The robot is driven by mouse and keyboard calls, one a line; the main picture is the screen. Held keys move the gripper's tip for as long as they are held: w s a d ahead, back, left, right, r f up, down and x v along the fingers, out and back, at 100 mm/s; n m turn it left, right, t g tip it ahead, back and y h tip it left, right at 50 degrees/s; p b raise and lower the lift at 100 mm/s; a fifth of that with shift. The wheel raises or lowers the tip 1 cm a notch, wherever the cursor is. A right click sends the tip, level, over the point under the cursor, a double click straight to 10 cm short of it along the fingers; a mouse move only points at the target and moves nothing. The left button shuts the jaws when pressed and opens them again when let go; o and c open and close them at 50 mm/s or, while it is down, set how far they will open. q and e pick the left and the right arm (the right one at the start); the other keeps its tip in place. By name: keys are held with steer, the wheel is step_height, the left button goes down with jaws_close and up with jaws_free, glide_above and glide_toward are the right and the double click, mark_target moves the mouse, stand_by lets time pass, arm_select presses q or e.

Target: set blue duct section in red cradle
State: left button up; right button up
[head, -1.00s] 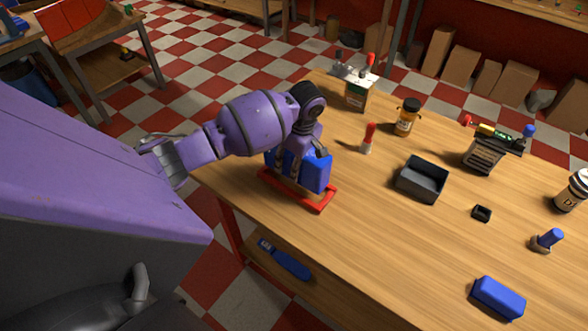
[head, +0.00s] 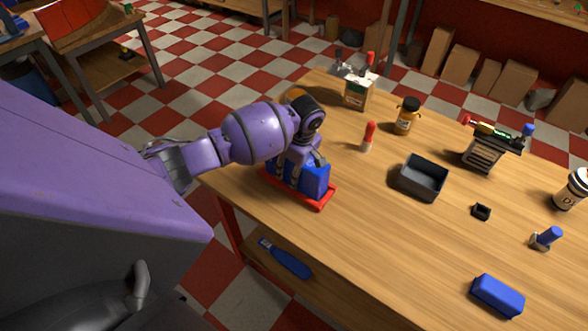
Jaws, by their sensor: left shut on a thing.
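The blue duct section (head: 316,180) is a blue block at the left part of the wooden table. It stands in or right over the red cradle (head: 318,203), a low red frame near the table's left edge. My left gripper (head: 298,172) comes down from above and is shut on the blue duct section. Its fingers hide part of the block, and I cannot tell whether the block rests fully on the cradle's floor. My right gripper is not in view.
On the table (head: 390,240) stand a dark open box (head: 423,178), a red-capped marker (head: 368,137), an amber jar (head: 406,116) and a small black tray (head: 481,212). A blue block (head: 497,295) lies at the front right. The table's middle front is clear.

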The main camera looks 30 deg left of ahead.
arm_select(q)
steer(key=o, duration=1.3)
steer(key=shift+f, duration=0.2)
steer(key=shift+r, duration=0.55)
steer(key=r, duration=0.4)
steer(key=d+r, duration=0.1)
steer(key=r, duration=0.3)
steer(key=d+r, duration=0.1)
steer(key=r, duration=0.3)
steer(key=shift+s+r, duration=0.1)
